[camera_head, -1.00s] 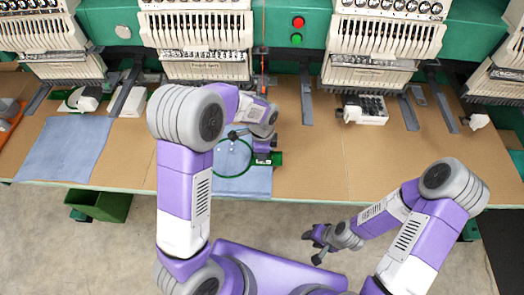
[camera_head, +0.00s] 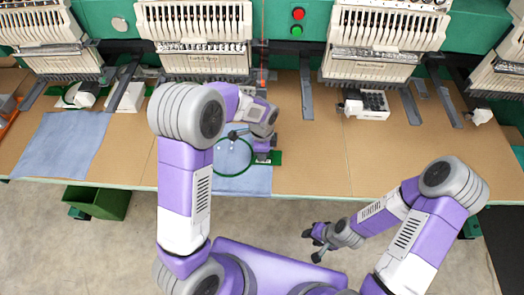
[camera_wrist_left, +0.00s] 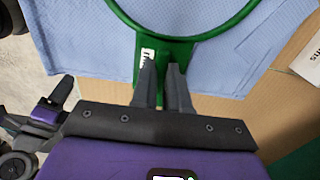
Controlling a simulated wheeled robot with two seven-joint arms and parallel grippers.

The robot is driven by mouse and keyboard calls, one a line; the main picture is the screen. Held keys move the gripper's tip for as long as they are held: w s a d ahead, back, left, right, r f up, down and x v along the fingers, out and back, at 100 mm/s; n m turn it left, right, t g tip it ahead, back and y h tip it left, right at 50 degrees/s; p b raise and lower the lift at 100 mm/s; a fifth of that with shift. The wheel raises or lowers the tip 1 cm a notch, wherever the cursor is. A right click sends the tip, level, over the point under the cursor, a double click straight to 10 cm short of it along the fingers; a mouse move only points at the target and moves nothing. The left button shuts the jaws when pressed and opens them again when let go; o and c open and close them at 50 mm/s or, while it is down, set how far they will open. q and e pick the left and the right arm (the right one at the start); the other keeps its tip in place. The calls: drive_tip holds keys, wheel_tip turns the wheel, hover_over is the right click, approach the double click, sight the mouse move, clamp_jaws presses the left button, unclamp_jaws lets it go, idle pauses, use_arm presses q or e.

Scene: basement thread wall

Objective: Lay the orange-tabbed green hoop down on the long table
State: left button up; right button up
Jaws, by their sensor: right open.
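The green hoop (camera_head: 215,169) is over a light blue cloth on the long table (camera_head: 310,165), at the middle of the head view. In the left wrist view the hoop (camera_wrist_left: 195,48) shows its ring, a green bracket and a small white label; I see no orange tab. My left gripper (camera_head: 262,153) is at the bracket, on the ring's right side in the head view. Its fingers (camera_wrist_left: 162,65) are close together over the bracket and look shut on it. Whether the hoop touches the cloth I cannot tell. My right gripper (camera_head: 314,243) is open and empty above the floor.
Embroidery machines (camera_head: 195,40) line the table's back. Another blue cloth (camera_head: 62,145) lies at the left, and a white box with dark contents (camera_head: 366,104) stands at the right. A green bin (camera_head: 100,202) is below the front edge. Table right of the hoop is clear.

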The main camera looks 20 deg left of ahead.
use_arm(q)
drive_tip(key=o, duration=0.5)
drive_tip(key=shift+a, duration=0.1)
wheel_tip(320, 180, up, 8)
drive_tip(key=shift+f+p, duration=0.25)
drive_tip(key=shift+p, duration=0.55)
